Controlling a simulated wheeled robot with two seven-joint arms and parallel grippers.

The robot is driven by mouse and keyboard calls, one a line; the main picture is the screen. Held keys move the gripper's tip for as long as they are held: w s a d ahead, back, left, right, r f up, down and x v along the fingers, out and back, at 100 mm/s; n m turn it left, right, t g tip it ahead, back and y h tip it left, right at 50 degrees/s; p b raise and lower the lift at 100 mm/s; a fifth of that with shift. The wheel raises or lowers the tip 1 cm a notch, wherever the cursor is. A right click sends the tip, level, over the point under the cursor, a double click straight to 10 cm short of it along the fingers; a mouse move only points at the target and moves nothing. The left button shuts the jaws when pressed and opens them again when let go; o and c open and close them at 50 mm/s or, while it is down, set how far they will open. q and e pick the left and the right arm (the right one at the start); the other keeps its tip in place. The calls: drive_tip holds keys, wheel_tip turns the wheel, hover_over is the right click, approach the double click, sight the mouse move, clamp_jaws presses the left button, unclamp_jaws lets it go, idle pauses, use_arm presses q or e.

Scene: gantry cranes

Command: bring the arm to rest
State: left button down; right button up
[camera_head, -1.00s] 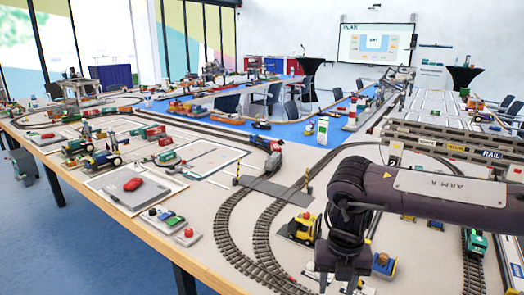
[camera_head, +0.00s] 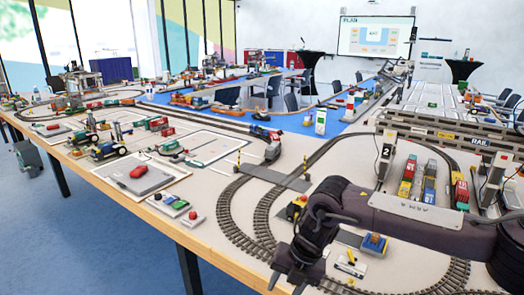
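My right arm comes in from the right edge over the train table. Its dark gripper (camera_head: 288,284) hangs fingers down near the bottom middle, above the front of the table. The two fingers look apart, with nothing seen between them; the tips are close to the frame's lower edge. My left gripper is out of view.
A curved toy track (camera_head: 233,222) runs beside the gripper. Rows of coloured wagons (camera_head: 429,185) and a grey RAIL bridge (camera_head: 440,128) stand at right. A panel with a red piece (camera_head: 139,171) lies at left.

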drive_tip(key=w+a+f+m+t+y, duration=0.35)
drive_tip(key=a+f+m+y, duration=0.45)
drive_tip(key=a+f, duration=0.4)
drive_tip(key=s+d+f+m+t+h, duration=0.15)
drive_tip(key=d+f+m, duration=0.35)
drive_tip(key=f, duration=0.5)
drive_tip(key=s+d+f+m+t+h, duration=0.1)
drive_tip(key=s+d+f+m+h, duration=0.15)
drive_tip(key=f+m, duration=0.55)
drive_tip(key=s+d+f+m+g+h, duration=0.1)
drive_tip(key=s+d+f+m+h, duration=0.15)
drive_tip(key=s+d+f, duration=0.55)
drive_tip(key=s+d+f+m+g+h, duration=0.1)
drive_tip(key=s+d+f+m, duration=0.2)
drive_tip(key=s+f, duration=0.55)
drive_tip(key=s+d+f+m+g+h, duration=0.1)
drive_tip(key=s+d+f+m+h, duration=0.1)
drive_tip(key=s+d+f, duration=0.65)
drive_tip(key=s+d+m+g+h, duration=0.2)
drive_tip(key=s, duration=1.6)
drive_tip(key=shift+s+d+f+m, duration=0.15)
drive_tip(key=shift+d+f+m, duration=0.1)
drive_tip(key=shift+f+m, duration=0.1)
